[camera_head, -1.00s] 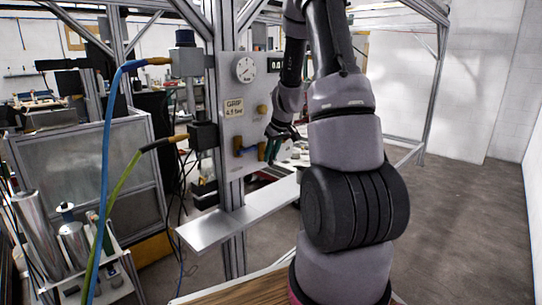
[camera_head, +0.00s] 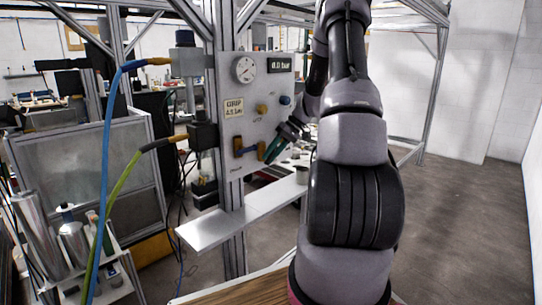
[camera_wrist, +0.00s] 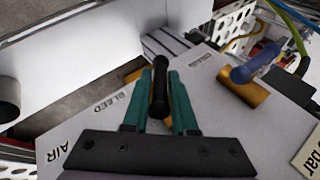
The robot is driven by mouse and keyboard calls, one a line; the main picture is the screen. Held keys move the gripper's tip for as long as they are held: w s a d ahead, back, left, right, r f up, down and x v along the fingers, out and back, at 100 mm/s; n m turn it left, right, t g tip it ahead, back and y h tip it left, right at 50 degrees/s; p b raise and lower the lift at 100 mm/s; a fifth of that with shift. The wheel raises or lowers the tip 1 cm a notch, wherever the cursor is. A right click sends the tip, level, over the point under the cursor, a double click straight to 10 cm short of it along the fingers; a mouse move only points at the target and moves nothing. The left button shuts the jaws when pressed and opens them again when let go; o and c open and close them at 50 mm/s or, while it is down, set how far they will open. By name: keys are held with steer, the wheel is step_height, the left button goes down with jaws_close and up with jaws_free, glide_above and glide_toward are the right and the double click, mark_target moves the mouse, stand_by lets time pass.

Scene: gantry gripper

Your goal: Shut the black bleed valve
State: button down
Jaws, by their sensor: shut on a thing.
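The black bleed valve lever (camera_wrist: 159,92) stands between the two green fingers of my gripper (camera_wrist: 162,88) in the wrist view, beside the panel's BLEED label. My gripper is shut on it. A little of a brass body shows left of the fingers. In the head view my gripper (camera_head: 273,150) reaches the lower right of the grey panel (camera_head: 236,80) from the right. The black lever cannot be made out there behind the fingers.
A valve with a blue handle (camera_wrist: 256,60) on a brass body sits close to the right in the wrist view. The panel carries a round gauge (camera_head: 245,69) and a display (camera_head: 280,65) reading 0.0 bar. A metal shelf (camera_head: 215,229) juts out below.

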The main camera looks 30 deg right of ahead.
stand_by(0.3)
steer(key=c, duration=0.8)
jaws_free()
steer(key=v, duration=1.1)
steer(key=shift+w+d+f, duration=0.1)
steer(key=shift+d+f, duration=0.05)
